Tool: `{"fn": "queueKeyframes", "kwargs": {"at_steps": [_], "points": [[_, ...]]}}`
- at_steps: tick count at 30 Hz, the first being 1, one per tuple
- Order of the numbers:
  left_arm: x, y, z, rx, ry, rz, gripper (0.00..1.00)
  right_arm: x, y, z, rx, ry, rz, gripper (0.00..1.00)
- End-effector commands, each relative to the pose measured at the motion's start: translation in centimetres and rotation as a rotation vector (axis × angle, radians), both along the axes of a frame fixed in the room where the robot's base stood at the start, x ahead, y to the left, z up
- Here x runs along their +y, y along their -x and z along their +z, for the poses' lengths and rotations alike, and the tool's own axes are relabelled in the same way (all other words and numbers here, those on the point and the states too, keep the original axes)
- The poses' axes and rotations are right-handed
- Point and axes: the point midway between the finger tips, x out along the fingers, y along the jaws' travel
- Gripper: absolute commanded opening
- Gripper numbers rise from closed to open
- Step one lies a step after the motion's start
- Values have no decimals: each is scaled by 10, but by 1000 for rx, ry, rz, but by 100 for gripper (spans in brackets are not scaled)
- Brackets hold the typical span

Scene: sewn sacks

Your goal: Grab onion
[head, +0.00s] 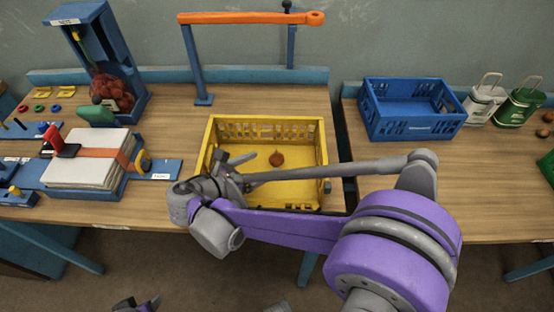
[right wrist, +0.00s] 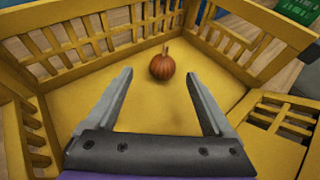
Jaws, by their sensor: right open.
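The brown-orange onion (head: 277,159) lies on the floor of a yellow crate (head: 222,125) on the middle table. It also shows in the right wrist view (right wrist: 162,66), with its stem up, near the crate's far corner. My right gripper (head: 244,170) is over the left part of the crate, left of the onion. In the right wrist view its two fingers (right wrist: 160,80) are spread apart and empty, with the onion beyond them. My left gripper (head: 137,304) shows only partly at the bottom edge, low and away from the table; its jaw state is unclear.
The yellow crate's slatted walls (right wrist: 58,45) rise around the onion. An orange-topped bar frame (head: 250,18) stands behind it. A blue crate (head: 410,108) is on the right table. White sacks (head: 88,160) and a net-bag stand (head: 88,45) are on the left.

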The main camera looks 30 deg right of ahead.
Motion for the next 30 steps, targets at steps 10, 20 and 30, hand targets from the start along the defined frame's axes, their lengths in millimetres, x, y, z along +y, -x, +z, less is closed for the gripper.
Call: {"fn": "queueKeyframes", "kwargs": {"at_steps": [10,20,30], "points": [[0,0,-1,0,0,0,50,-43,-8,-19,0,1,-2,86],[0,0,-1,0,0,0,50,-45,-9,-20,0,0,0,79],[0,0,-1,0,0,0,50,-45,-9,-20,-1,0,0,18]]}}
